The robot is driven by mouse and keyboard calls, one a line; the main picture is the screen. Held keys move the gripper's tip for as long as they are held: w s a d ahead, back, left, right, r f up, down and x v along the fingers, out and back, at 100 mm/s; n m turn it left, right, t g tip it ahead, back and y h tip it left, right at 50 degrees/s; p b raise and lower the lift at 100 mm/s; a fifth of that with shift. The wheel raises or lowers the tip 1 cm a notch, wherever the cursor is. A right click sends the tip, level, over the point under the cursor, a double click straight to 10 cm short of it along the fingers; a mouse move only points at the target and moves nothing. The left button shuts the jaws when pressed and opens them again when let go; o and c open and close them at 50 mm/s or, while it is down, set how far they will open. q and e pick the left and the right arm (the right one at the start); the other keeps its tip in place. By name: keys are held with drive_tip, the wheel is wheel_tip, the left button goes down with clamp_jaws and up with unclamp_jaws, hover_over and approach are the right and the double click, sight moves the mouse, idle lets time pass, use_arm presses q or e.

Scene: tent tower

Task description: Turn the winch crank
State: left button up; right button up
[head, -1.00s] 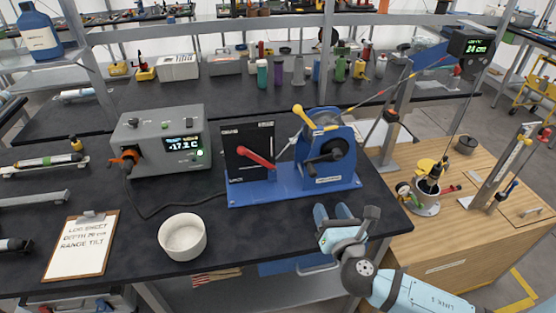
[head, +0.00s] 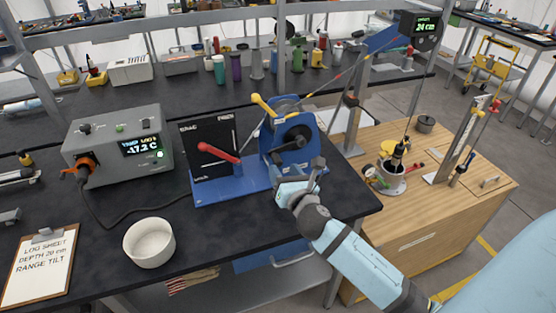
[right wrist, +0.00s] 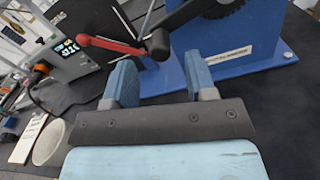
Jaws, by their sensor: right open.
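The winch (head: 303,157) is a blue stand with a drum on a blue base at the table's right part. Its black crank (head: 296,136) faces me, with the arm reaching left and slightly down. In the right wrist view the crank's dark handle end (right wrist: 157,43) shows just beyond and between my fingertips, apart from them. My right gripper (head: 292,176) is open and empty, in front of the winch and just below the crank; it also shows in the right wrist view (right wrist: 160,76). My left gripper is out of view.
A red lever (head: 218,152) on a black panel stands left of the crank. A yellow lever (head: 263,105) rises at the winch's upper left. A grey control box (head: 118,145), white bowl (head: 150,243) and clipboard (head: 40,268) lie further left. A wooden bench (head: 430,215) stands right.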

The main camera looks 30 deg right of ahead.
sight(280, 164)
drive_tip(key=x, duration=0.4)
drive_tip(key=shift+w+d, duration=0.1)
drive_tip(key=shift+w, duration=0.25)
clamp_jaws()
wheel_tip(280, 164, up, 2)
drive_tip(key=shift+r+m+p, duration=0.15)
drive_tip(key=shift+m+p, duration=1)
drive_tip(key=shift+m, duration=0.05)
drive_tip(key=shift+r+m+p, duration=0.45)
drive_tip(key=shift+r+m, duration=0.15)
drive_tip(key=shift+m, duration=0.7)
